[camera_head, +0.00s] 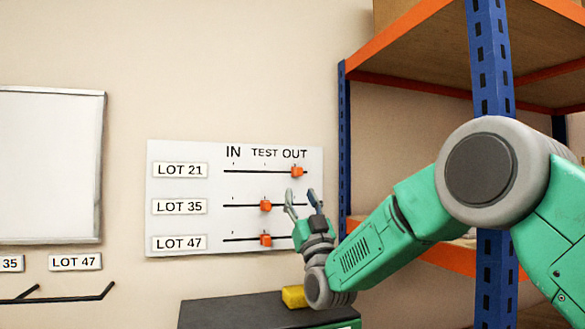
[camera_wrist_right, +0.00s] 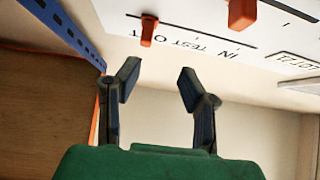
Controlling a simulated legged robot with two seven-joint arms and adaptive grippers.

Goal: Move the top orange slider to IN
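A white panel (camera_head: 160,228) on the wall has three slots with orange sliders, marked IN, TEST and OUT. The top orange slider (camera_head: 297,171) is in the LOT 21 row, under OUT; the right wrist view, which sees the panel upside down, also shows it (camera_wrist_right: 148,30). My right gripper (camera_head: 304,198) is open and empty in front of the panel, just below the top slider in the head view. In the right wrist view its fingers (camera_wrist_right: 158,86) are apart, with no slider between them. My left gripper is not in view.
The LOT 35 slider (camera_head: 265,205) and LOT 47 slider (camera_head: 265,240) both sit near TEST. A blue and orange shelf rack (camera_head: 343,140) stands to the right. Below the panel are a dark-topped box (camera_head: 235,310) and a yellow object (camera_head: 293,296).

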